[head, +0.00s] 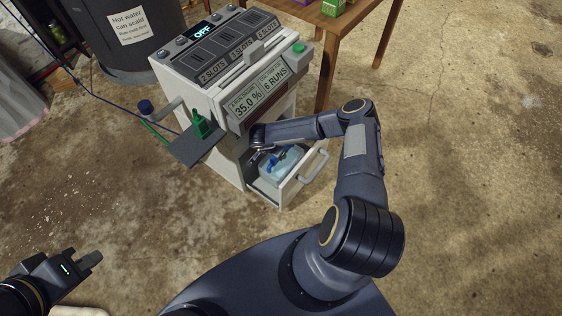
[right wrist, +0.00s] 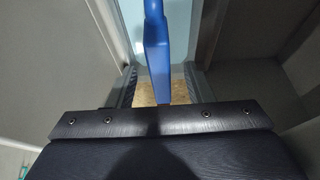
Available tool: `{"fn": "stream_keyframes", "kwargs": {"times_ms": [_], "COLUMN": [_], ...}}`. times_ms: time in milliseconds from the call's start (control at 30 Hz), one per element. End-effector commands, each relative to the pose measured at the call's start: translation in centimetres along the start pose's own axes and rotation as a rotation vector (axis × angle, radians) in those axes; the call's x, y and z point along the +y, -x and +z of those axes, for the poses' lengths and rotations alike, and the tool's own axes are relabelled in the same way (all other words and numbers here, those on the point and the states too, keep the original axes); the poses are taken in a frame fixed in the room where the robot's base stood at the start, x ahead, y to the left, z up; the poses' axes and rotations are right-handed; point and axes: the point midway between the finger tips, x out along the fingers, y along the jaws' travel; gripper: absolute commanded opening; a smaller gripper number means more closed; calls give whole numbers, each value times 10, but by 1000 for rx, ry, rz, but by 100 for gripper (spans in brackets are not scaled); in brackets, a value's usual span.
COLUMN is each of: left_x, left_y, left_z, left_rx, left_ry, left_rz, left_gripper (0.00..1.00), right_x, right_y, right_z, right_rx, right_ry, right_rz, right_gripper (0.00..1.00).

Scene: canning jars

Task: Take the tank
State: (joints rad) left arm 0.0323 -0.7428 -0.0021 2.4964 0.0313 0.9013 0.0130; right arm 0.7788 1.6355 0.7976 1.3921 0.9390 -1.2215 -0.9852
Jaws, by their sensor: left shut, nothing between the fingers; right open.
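The tank (head: 277,173) is a pale, clear-blue box with a blue handle (head: 279,159). It sits in the open lower drawer (head: 305,179) of the white machine. My right gripper (head: 260,157) is at the tank's far left side, partly hidden by its own wrist in the head view. In the right wrist view the blue handle (right wrist: 156,60) lies between the two open fingers (right wrist: 160,88), with a gap on each side. My left gripper (head: 92,261) is shut and empty above the floor at the lower left.
A wooden table (head: 340,40) stands at the back. The floor at right is clear.

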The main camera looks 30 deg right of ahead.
Motion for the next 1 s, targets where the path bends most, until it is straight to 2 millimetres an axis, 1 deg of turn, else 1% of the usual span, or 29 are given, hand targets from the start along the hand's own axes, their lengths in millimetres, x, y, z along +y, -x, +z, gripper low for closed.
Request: {"fn": "stream_keyframes", "kwargs": {"times_ms": [167, 200, 300, 400, 500, 733, 767, 1000], "left_x": [-2, -5, -8, -10, -10, -10, -10, -10], "left_y": [-5, -10, -17, -22, -23, -22, -22, -22], "left_z": [3, 5, 8, 11, 12, 11, 11, 11], "left_rx": [0, 0, 0, 0, 0, 0, 0, 0], "left_ry": [0, 0, 0, 0, 0, 0, 0, 0], "left_rz": [0, 0, 0, 0, 0, 0, 0, 0], "left_gripper": [0, 0, 0, 0, 0, 0, 0, 0], "right_x": [1, 1, 1, 0, 1, 0, 0, 0], "right_y": [-9, -20, -38, -50, -56, -56, -56, -56], "right_z": [-17, -13, -13, -14, -15, -15, -15, -15], "right_rx": [1, -3, -2, -1, 0, 1, 1, 1], "right_ry": [-6, -4, -4, -3, -3, -1, -1, -1], "right_rz": [1, 2, 2, 0, 1, 0, 0, 0], "right_gripper": [47, 47, 47, 47, 47, 47, 46, 15]}}
